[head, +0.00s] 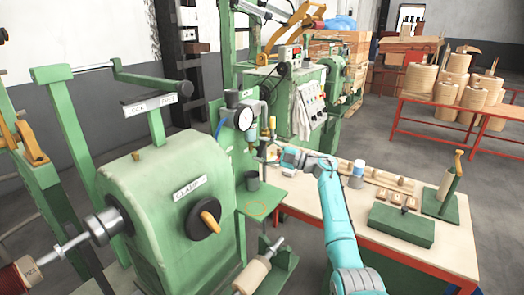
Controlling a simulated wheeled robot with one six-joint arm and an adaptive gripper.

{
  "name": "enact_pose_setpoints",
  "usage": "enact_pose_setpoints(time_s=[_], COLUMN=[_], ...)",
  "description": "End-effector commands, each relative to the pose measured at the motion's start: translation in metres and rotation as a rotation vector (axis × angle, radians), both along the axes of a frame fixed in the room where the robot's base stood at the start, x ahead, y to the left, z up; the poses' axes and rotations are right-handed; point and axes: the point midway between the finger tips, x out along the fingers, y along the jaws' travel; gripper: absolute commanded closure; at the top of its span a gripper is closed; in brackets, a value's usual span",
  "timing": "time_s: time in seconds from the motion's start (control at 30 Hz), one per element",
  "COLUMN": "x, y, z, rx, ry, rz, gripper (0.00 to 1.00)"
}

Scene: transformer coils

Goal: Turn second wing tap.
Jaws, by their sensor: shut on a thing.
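A green panel (228,135) with a round white pressure gauge (244,118) stands at the middle of the head view. A small brass-yellow fitting (272,123) shows to the right of the gauge. My gripper (264,152) reaches in from the right, just below the gauge. Its jaws are shut on a wing tap on the panel. The tap is very small here and mostly hidden by the jaws, so its angle cannot be told.
A green machine with a black dial (203,219) and orange handle fills the left front. A red-framed workbench (455,250) with wooden parts is at the right. Grey floor lies behind it.

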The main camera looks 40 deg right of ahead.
Motion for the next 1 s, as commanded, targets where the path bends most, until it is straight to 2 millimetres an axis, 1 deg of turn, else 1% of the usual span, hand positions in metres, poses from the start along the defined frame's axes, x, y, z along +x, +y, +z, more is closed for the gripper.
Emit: enact_pose_setpoints(time_s=[0.1,0.3,0.83,0.87,0.9,0.93,1.0], x=[0.0000,0.0001,0.0000,0.0000,0.0000,0.0000,0.0001], y=[0.0002,0.0002,0.0004,0.0004,0.0004,0.0004,0.0004], z=[-0.0002,0.0000,-0.0006,-0.0006,-0.0006,-0.0006,-0.0005], rx=[-0.053,-0.105,-0.124,-0.124,-0.124,-0.124,-0.124], ry=[-0.019,-0.038,-0.044,-0.044,-0.044,-0.044,-0.044], rz=[0.000,0.001,0.000,0.000,0.000,0.000,0.000], gripper=[0.75,0.75,0.75,0.33,0.23,0.15,0.15])
